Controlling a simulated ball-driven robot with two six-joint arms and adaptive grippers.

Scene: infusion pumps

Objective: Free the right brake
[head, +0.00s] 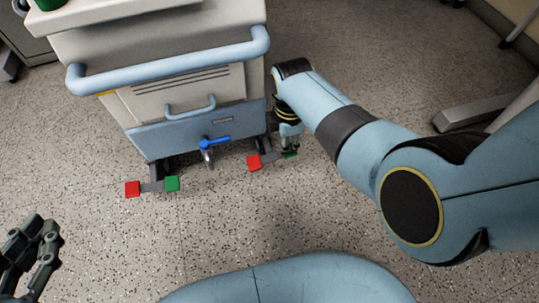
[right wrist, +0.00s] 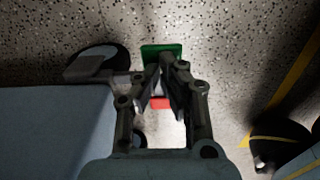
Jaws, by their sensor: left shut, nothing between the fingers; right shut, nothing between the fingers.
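The right brake sits at the cart's lower right corner, with a red pedal (head: 254,162) and a green pedal (head: 291,155). My right gripper (head: 290,144) is shut and empty, pointing down at the green pedal and partly covering it. In the right wrist view the fingertips (right wrist: 166,62) overlap the green pedal (right wrist: 148,50); I cannot tell whether they touch it. The red pedal (right wrist: 160,103) shows between the finger links. My left gripper (head: 38,236) is shut and empty at the lower left, away from the cart.
The cart (head: 150,85) has a blue push handle (head: 170,66) and a blue lever (head: 215,140) low on its front. The left brake has a red pedal (head: 132,189) and a green pedal (head: 172,183). The speckled floor in front is clear.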

